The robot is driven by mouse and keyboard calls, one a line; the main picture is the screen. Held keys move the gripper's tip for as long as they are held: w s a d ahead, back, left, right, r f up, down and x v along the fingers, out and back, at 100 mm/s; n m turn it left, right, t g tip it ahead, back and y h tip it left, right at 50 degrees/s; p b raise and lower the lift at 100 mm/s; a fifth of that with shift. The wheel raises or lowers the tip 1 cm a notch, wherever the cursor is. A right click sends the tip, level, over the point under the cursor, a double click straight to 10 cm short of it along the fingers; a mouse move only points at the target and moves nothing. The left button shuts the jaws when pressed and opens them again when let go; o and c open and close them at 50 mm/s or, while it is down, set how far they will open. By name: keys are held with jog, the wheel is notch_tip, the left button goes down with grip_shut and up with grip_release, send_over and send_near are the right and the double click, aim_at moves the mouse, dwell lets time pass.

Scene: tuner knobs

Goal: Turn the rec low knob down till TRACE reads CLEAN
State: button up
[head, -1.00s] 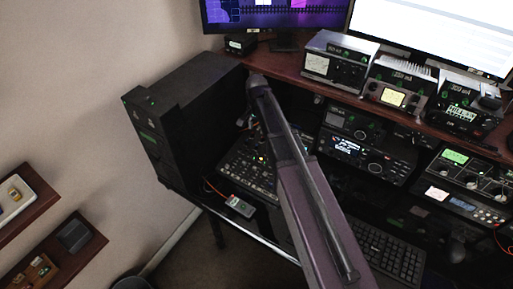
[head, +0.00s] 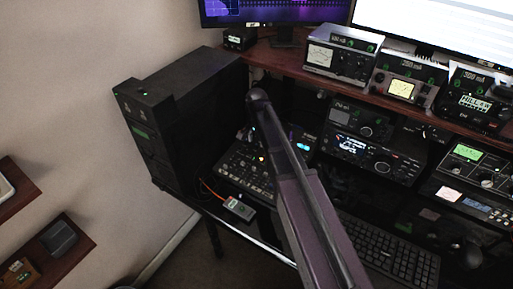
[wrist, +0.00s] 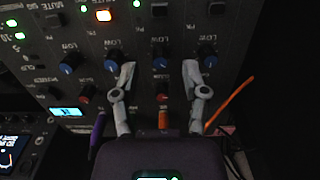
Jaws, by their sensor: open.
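The mixer panel (head: 243,172) lies on the desk behind my arm in the head view, and its face fills most of the wrist view (wrist: 95,25). A row of blue-capped knobs marked LOW crosses it. One blue knob (wrist: 161,63) sits between the fingertips of my open gripper (wrist: 160,76), with a gap on both sides. Other blue knobs stand to the left (wrist: 70,63) and right (wrist: 207,58). I cannot read which one is rec low. A small lit cyan display (wrist: 65,111) is at left; its text is unreadable. My gripper is hidden in the head view.
Red knobs (wrist: 85,95) and an orange cable (wrist: 232,103) lie near the fingers. A grey handheld box (head: 239,208) rests at the desk's front edge. A black tower (head: 170,125) stands left of the mixer. Radios (head: 368,155) and a keyboard (head: 385,250) are to the right.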

jog(key=shift+f+b, duration=0.65)
jog(key=shift+f, duration=0.3)
grip_shut()
